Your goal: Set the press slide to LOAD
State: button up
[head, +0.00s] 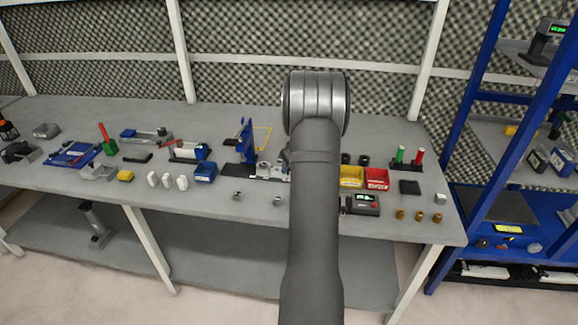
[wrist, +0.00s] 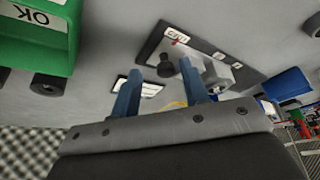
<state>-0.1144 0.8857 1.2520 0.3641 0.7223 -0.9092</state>
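In the wrist view a dark plate with white labels (wrist: 216,50) lies beyond my fingers; one label has a red mark. A black knob (wrist: 166,71) and a light metal block (wrist: 218,75) sit on or by it. I take this for the press slide, but its position setting is not readable. My gripper (wrist: 157,70) shows two blue fingers, open and apart. The knob appears between the fingertips; no contact is visible, and the depth is unclear. In the head view my arm hides the gripper. A blue upright frame (head: 247,142) and metal fixture (head: 272,170) stand left of the arm.
A green bin marked OK (wrist: 45,35) is close at upper left in the wrist view. In the head view, yellow (head: 351,184) and red (head: 377,186) bins and a display box (head: 362,204) stand right of my arm.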

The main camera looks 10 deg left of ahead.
jog(key=shift+a, duration=0.15)
jog(key=v, duration=1.7)
jog(key=shift+r, duration=0.2)
jog(key=x, duration=1.7)
jog(key=shift+f, duration=0.2)
dwell(0.4)
jog(key=v, duration=1.7)
jog(key=shift+r, duration=0.2)
